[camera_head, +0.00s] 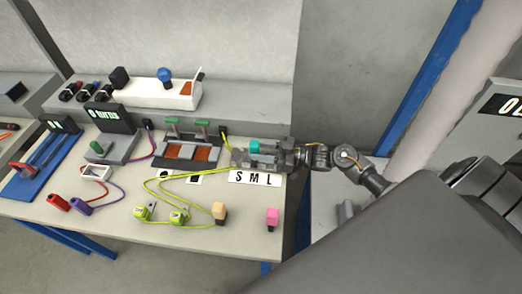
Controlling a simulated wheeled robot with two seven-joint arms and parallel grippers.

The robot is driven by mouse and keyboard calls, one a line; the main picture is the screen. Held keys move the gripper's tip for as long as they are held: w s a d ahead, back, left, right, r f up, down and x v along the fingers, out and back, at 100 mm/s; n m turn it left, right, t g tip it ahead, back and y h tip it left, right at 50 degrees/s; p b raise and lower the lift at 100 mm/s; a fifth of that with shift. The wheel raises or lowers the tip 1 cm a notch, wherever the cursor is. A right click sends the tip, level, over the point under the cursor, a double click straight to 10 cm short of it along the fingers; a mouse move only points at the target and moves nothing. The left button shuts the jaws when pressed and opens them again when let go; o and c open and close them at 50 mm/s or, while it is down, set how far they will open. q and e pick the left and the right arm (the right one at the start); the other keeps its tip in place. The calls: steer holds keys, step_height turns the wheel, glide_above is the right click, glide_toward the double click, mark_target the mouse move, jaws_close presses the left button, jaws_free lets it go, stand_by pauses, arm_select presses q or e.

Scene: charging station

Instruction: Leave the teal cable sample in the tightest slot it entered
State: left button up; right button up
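The teal cable sample (255,145) shows as a small teal block at the right end of the bench, above a white label (254,178) reading S M L. A grey slot block (240,158) lies behind the label and is partly hidden by my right gripper (264,152). My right gripper reaches in from the right, with its grey fingers at the teal sample. The fingers blend with the grey block, so I cannot tell whether they grip the sample or which slot it is over. My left gripper is out of view.
A tray with orange-brown pads (190,152) stands just left of the slot block. Yellow-green cables (185,174) loop across the bench. A grey ledge runs behind.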

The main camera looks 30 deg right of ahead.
steer(key=shift+o, duration=1.2)
steer(key=shift+s+d+f, duration=0.1)
steer(key=b+v, duration=0.2)
steer(key=v, duration=0.8)
steer(key=shift+d, duration=0.2)
steer(key=shift+s, duration=0.15)
